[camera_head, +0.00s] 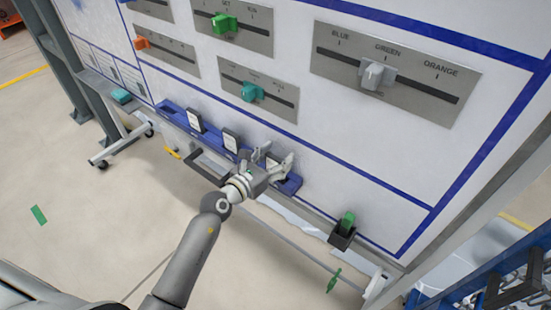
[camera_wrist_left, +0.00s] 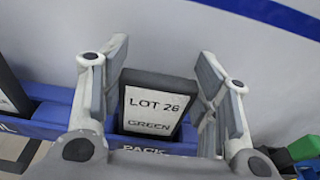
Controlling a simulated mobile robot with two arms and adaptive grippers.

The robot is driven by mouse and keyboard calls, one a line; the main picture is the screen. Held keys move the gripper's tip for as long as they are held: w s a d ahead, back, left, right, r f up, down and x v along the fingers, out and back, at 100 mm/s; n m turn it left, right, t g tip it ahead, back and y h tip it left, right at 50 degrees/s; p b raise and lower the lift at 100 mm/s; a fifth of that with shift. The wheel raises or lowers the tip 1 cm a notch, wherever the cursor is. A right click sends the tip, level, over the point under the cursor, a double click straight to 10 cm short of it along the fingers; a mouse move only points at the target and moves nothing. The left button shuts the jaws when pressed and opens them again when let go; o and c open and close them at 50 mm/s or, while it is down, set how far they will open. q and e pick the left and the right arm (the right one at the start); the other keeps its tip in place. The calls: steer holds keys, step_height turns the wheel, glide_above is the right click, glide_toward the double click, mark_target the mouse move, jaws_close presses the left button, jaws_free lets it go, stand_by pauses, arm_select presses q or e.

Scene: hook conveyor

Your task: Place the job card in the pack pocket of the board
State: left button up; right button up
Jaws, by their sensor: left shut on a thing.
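The job card (camera_wrist_left: 155,108) is a dark-framed white card reading "LOT 26" and "GREEN". In the left wrist view it stands between the two fingers of my left gripper (camera_wrist_left: 163,62), which is shut on it. Its lower edge is at the blue pocket marked PACK (camera_wrist_left: 145,148); how deep it sits there is hidden. In the head view my left gripper (camera_head: 274,160) is at the right end of the blue pocket rail (camera_head: 291,186) on the board (camera_head: 300,110), largely hiding the card. My right gripper is not in view.
Two similar cards (camera_head: 195,121) (camera_head: 231,142) stand in pockets to the left. Above are slider plates; the large one (camera_head: 405,90) has its grey knob at GREEN. A black holder with a green piece (camera_head: 347,221) is at the lower right.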

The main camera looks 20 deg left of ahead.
arm_select(q)
steer(key=shift+f, duration=0.15)
steer(key=o, duration=1)
steer(key=shift+c, duration=0.2)
steer(key=shift+o, duration=0.2)
steer(key=shift+r, duration=0.35)
steer(key=b+v, duration=0.2)
steer(key=v, duration=1)
